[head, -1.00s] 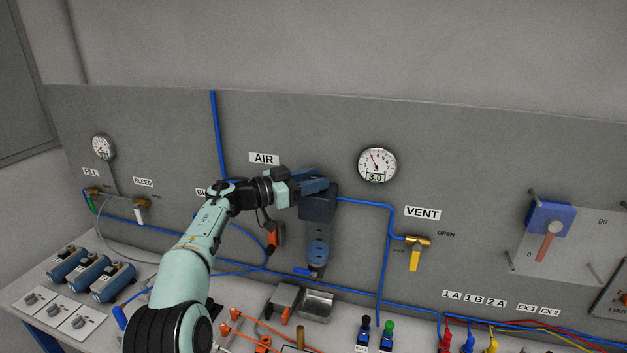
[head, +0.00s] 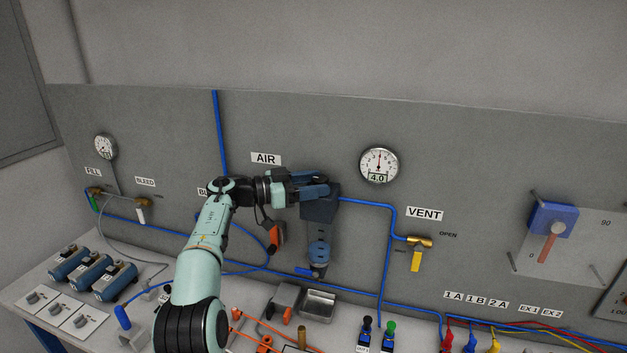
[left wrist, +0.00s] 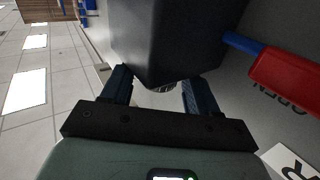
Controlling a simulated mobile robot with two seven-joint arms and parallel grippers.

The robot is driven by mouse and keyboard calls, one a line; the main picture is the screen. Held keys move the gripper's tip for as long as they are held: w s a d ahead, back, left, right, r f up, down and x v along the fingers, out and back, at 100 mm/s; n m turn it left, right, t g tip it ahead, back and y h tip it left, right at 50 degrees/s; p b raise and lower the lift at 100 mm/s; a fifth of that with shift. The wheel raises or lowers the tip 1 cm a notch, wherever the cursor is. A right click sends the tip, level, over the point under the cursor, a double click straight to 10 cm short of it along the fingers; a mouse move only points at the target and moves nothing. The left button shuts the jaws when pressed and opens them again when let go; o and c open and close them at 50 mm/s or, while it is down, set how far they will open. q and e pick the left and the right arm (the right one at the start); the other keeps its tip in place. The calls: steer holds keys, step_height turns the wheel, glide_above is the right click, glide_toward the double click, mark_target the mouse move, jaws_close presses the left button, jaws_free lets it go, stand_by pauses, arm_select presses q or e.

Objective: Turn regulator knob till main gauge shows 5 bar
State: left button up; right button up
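The main gauge (head: 379,164) on the grey panel reads 4.0 on its display, with its needle near upright. The dark regulator body (head: 319,208) is mounted below and left of it, above a clear bowl. My left gripper (head: 318,189) is at the top of the regulator, its fingers around the knob. In the left wrist view the dark regulator body (left wrist: 175,40) fills the upper middle. A small grey part of the knob (left wrist: 162,88) shows between the two blue fingers; most of it is hidden. My right gripper is out of view.
A red handle (left wrist: 292,76) is close to the right of the fingers in the left wrist view. A yellow vent lever (head: 415,261) hangs at the right of the regulator. Blue tubing (head: 384,255) runs along the panel. A metal tray (head: 318,305) stands below.

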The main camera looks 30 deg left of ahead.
arm_select(q)
steer(key=shift+s+r, duration=0.15)
steer(key=shift+r, duration=0.15)
steer(key=v, duration=1.3)
steer(key=shift+f, duration=0.2)
steer(key=shift+s+a, duration=0.15)
